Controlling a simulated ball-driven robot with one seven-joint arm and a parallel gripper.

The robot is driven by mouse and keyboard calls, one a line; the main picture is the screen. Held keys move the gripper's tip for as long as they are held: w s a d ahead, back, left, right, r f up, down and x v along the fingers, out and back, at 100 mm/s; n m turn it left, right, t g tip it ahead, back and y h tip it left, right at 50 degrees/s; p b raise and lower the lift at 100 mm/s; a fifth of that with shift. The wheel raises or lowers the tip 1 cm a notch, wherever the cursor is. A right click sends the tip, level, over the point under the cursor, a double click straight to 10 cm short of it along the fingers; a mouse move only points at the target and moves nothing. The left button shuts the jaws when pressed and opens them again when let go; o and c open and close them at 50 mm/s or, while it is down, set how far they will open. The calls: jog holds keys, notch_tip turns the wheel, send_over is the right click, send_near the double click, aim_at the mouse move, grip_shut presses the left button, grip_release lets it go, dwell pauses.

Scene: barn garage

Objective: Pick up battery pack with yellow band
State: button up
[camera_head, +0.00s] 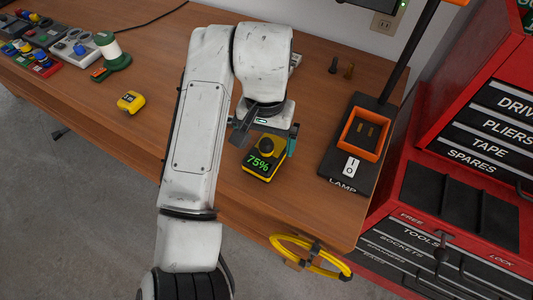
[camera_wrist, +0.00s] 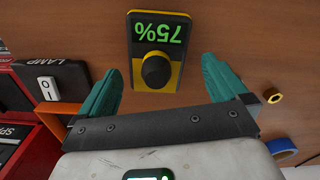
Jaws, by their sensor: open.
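The battery pack (camera_head: 264,160) is a black block with a yellow band, a black round knob on top and a green "75%" display. It sits on the wooden table below my gripper (camera_head: 267,139). The wrist view also shows the pack (camera_wrist: 176,28), its display upside down. There my gripper (camera_wrist: 163,72) has its two teal fingers spread wide, with the knob between their tips in the picture. Nothing is held. I cannot tell how high the fingertips are above the pack.
A lamp base (camera_head: 339,186) with an orange-framed tray (camera_head: 385,137) and a white switch stands right of the pack. A red tool chest (camera_head: 429,185) is further right. A yellow tape measure (camera_head: 130,101) lies left of my arm. A yellow cable coil (camera_head: 300,245) hangs at the front edge.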

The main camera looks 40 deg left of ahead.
aim_at(266, 153)
jog(key=f, duration=0.4)
jog(key=shift+s+d+f+p, duration=0.1)
jog(key=shift+d+p, duration=0.15)
jog(key=shift+p, duration=0.05)
jog(key=c, duration=1.2)
